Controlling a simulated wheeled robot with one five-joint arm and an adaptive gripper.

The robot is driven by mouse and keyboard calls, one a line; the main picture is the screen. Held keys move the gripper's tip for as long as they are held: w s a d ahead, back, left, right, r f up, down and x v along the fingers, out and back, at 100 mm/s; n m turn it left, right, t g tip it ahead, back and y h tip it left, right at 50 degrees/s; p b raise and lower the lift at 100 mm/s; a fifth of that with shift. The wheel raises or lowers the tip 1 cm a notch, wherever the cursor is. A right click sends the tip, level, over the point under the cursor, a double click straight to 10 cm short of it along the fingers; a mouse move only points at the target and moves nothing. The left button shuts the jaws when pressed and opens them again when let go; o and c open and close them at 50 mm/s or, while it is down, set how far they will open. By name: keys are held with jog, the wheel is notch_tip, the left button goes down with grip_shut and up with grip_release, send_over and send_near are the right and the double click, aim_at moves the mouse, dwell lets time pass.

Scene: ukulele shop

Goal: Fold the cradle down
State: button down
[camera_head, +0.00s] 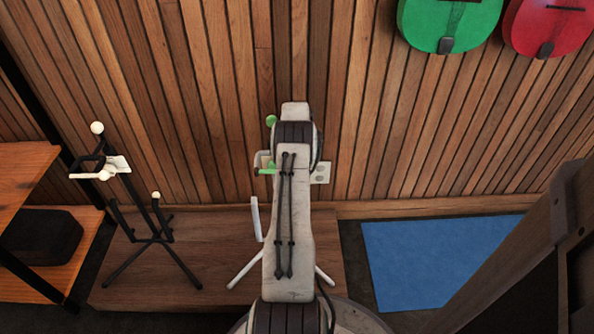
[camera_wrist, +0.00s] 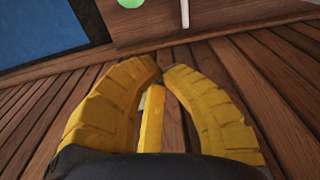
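A white stand with green tips stands on the low wooden platform, mostly behind my arm in the head view. My gripper (camera_wrist: 162,66) has yellow fingers whose tips nearly meet, with nothing clearly held. The head view does not show it. A pale green tip (camera_wrist: 130,3) and a white rod (camera_wrist: 184,13) lie past the fingertips.
A slatted wooden wall (camera_head: 190,90) is close behind the stands. Green (camera_head: 448,22) and red (camera_head: 550,24) ukuleles hang upper right. A blue mat (camera_head: 420,260) lies right of the platform (camera_head: 195,275). An orange shelf (camera_head: 25,170) stands left, a dark frame (camera_head: 565,240) right.

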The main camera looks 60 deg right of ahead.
jog(key=shift+s+a+f+b, duration=0.35)
jog(key=shift+s+a+b, duration=0.2)
jog(key=shift+a+b, duration=0.3)
jog(key=shift+s+a+f+b, duration=0.35)
jog(key=shift+s+a+b, duration=0.3)
jog(key=shift+b, duration=0.3)
jog(key=shift+w, duration=0.1)
